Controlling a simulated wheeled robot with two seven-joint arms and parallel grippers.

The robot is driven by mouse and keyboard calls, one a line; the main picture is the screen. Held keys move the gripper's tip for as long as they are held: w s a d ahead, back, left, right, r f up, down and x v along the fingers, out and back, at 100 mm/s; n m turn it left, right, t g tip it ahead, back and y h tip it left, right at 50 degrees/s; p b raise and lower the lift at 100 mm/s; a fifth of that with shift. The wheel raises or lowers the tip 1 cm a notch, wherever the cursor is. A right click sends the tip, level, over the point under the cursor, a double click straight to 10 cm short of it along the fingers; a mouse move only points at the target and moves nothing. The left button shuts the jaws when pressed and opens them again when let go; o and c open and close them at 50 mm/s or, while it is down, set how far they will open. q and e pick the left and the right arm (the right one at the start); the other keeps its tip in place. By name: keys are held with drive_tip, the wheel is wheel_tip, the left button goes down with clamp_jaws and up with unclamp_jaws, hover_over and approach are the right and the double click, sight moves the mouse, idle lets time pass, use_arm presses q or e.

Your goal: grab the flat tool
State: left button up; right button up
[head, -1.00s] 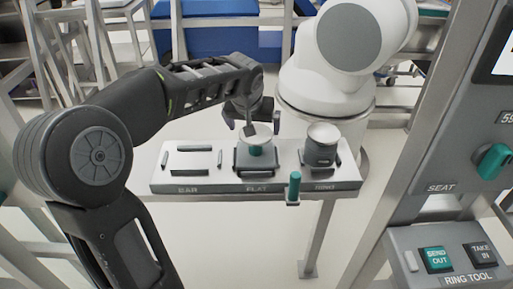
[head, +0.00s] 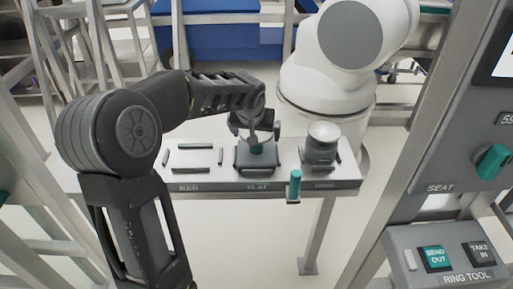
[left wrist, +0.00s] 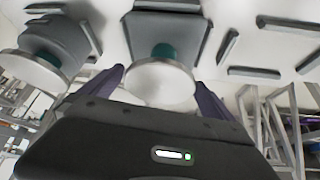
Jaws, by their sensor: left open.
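The flat tool (head: 258,159) stands upright in the slot marked FLAT on the white rack. It has a dark square base, a teal neck and a round silver top. The silver top (left wrist: 160,84) shows in the left wrist view. My left gripper (head: 256,133) is over the tool, and its arm partly hides the top in the head view. In the left wrist view my left gripper (left wrist: 162,90) is open, with one purple finger on either side of the silver top. I see no grip on it. My right gripper is not in view.
The ring tool (head: 321,150) stands to the right in its slot. The slot marked BAR (head: 193,160) is empty. A teal peg (head: 295,184) stands at the rack's (head: 345,184) front edge. A white robot arm (head: 335,75) is behind, a control panel (head: 435,250) at right.

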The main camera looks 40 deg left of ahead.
use_arm(q)
drive_tip(key=shift+x, duration=0.75)
drive_tip(key=shift+c, duration=0.2)
drive_tip(key=c, duration=1.6)
drive_tip(key=shift+w+r, duration=0.1)
drive_tip(key=shift+r, duration=0.1)
drive_tip(key=shift+c, duration=0.8)
wheel_tip(320, 180, up, 10)
